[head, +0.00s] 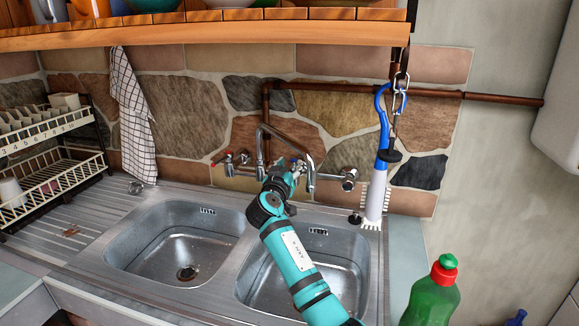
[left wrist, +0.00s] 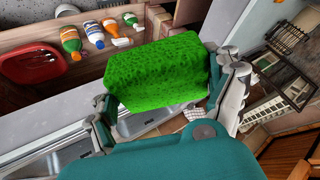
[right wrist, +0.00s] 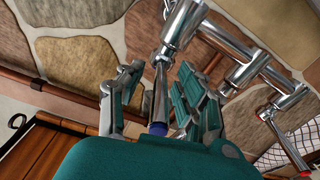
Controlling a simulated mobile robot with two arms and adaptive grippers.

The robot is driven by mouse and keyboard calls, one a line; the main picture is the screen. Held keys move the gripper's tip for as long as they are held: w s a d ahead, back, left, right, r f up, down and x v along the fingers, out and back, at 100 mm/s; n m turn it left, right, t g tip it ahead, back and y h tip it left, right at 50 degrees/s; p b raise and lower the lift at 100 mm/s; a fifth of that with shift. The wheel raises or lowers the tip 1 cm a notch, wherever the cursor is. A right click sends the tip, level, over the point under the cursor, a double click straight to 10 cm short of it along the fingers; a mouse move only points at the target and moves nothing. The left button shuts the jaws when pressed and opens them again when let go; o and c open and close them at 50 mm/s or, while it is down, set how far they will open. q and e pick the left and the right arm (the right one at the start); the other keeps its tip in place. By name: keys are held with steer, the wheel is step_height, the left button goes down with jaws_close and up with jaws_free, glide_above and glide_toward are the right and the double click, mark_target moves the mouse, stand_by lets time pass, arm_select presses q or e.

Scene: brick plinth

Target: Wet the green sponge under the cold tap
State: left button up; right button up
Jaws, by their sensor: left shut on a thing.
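The green sponge (left wrist: 155,72) is in my left gripper (left wrist: 165,95), which is shut on it with one finger at each end. Sponge and left gripper are outside the head view. The chrome tap (head: 262,150) is on the stone wall above the sinks. My right gripper (head: 288,180) is at the tap, in front of its right part. In the right wrist view, its fingers (right wrist: 160,95) are apart, with a chrome tap part ending in blue (right wrist: 158,129) between them. I cannot tell whether they touch it. The red-marked handle (head: 221,157) is to the left.
Two steel basins, left (head: 180,245) and right (head: 335,265), look empty. A blue-and-white brush (head: 377,185) hangs right of the tap. A green bottle (head: 432,300) stands front right. A dish rack (head: 50,150) and checked towel (head: 132,120) are left. A wooden shelf (head: 200,36) overhangs.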

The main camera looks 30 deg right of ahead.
jaws_close()
stand_by(0.3)
arm_select(q)
steer(key=shift+r, duration=0.1)
steer(key=shift+r+p, duration=0.6)
steer(key=shift+p, duration=0.1)
arm_select(e)
steer(key=shift+s+d+r+n+t+y, duration=0.1)
steer(key=shift+s+d+n+t+y, duration=0.15)
steer(key=shift+n+t+y, duration=0.5)
arm_select(q)
steer(key=shift+r+p, duration=0.5)
steer(key=shift+r, duration=0.05)
arm_select(e)
steer(key=shift+s+d+n+t+y, duration=0.1)
steer(key=shift+d+n+t+y, duration=0.05)
steer(key=shift+n+t+y, duration=0.5)
arm_select(q)
steer(key=shift+f, duration=0.1)
